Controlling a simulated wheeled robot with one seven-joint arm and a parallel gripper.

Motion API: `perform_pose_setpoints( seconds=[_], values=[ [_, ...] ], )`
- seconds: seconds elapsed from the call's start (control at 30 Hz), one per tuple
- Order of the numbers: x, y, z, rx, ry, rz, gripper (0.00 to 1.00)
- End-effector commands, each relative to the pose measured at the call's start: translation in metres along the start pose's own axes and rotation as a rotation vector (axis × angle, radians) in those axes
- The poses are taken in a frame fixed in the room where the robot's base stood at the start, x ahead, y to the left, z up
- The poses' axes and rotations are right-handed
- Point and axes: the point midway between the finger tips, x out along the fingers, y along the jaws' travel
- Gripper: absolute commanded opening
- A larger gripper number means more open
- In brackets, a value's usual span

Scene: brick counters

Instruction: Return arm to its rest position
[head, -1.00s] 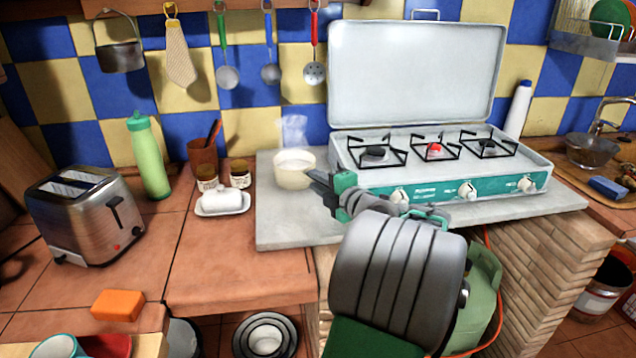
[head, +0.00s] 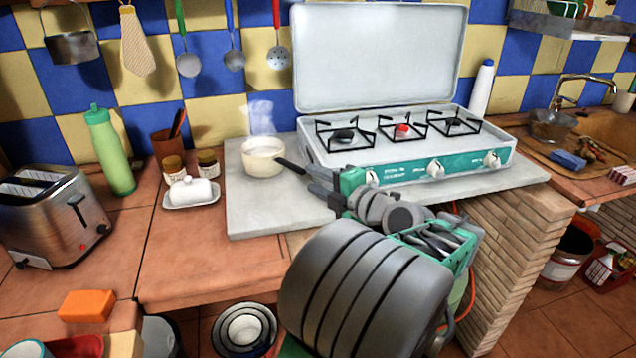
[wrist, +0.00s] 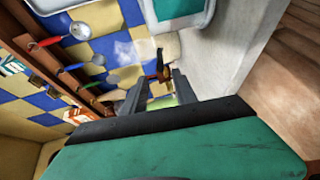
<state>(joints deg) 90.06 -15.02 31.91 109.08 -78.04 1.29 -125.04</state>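My gripper (head: 316,184) is at the front left corner of the stove, above the grey slab, with its fingers pointing left. In the wrist view my gripper (wrist: 160,85) shows two separate fingers with an empty gap, so it is open. A cream pot (head: 263,160) stands upright on the slab, steam rising from it. Its dark handle (head: 291,166) points toward my fingertips, and the fingers are not closed on it. In the wrist view the handle (wrist: 160,65) shows beyond the gap. My arm is bent low in front of the counter.
The camping stove (head: 410,150) with its raised lid stands behind and right of my gripper. A butter dish (head: 191,193), jars, a green bottle (head: 109,150) and a toaster (head: 55,220) stand on the left counter. Utensils hang on the wall. A brick pillar (head: 510,245) is at right.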

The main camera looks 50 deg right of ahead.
Motion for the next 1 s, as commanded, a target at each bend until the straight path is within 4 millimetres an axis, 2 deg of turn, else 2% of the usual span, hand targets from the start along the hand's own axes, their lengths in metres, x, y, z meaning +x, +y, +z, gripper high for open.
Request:
perform_pose_setpoints(
  seconds=[0.1,0.43,0.53,0.57,0.67,0.7,0.77,0.8,0.87,0.9,1.0],
  values=[
    [-0.006,0.000,0.000,-0.001,0.000,0.000,0.34],
    [-0.006,0.001,-0.001,0.000,0.002,-0.001,0.34],
    [0.005,0.003,-0.015,0.041,0.030,-0.039,0.34],
    [0.013,0.004,-0.025,0.071,0.046,-0.068,0.34],
    [0.043,0.001,-0.079,0.233,0.111,-0.230,0.34],
    [0.052,-0.001,-0.107,0.312,0.127,-0.317,0.34],
    [0.060,-0.007,-0.148,0.435,0.122,-0.456,0.34],
    [0.061,-0.011,-0.173,0.512,0.104,-0.542,0.34],
    [0.057,-0.015,-0.208,0.619,0.054,-0.663,0.34],
    [0.050,-0.017,-0.231,0.688,0.006,-0.738,0.34],
    [0.024,-0.019,-0.280,0.850,-0.159,-0.891,0.34]
  ],
)
